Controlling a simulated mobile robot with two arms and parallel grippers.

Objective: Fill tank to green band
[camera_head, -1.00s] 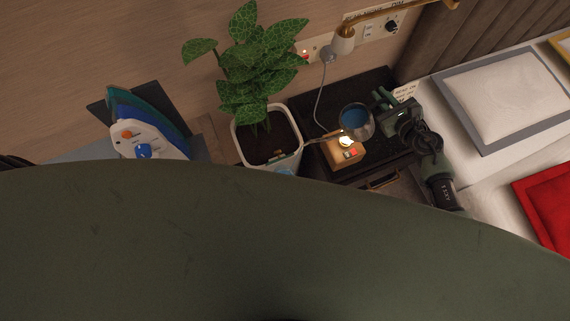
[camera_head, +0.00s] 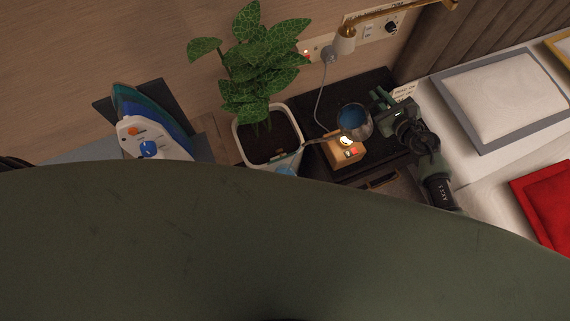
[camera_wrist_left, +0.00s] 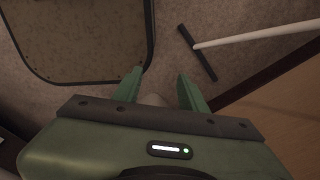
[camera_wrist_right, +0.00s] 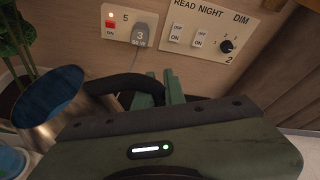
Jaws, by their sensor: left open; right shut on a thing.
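A steel jug (camera_head: 360,133) with blue water in it is at the centre right of the head view; its long thin spout points left toward the planter. My right gripper (camera_head: 381,98) is on its right side. In the right wrist view the gripper (camera_wrist_right: 160,88) is shut on the jug's black handle (camera_wrist_right: 118,84), and the jug (camera_wrist_right: 68,112) shows at left. A pale blue part (camera_head: 286,170) shows at the planter's front edge, perhaps the tank; no green band is clear on it. My left gripper (camera_wrist_left: 158,76) is open and empty, seen only in the left wrist view.
A leafy plant grows in a white planter (camera_head: 239,140). A small wooden box (camera_head: 346,157) with a lit top stands below the jug on a dark counter (camera_head: 300,106). An iron (camera_head: 150,140) stands left, a bed with cushions right. A wall lamp (camera_head: 345,41) hangs above.

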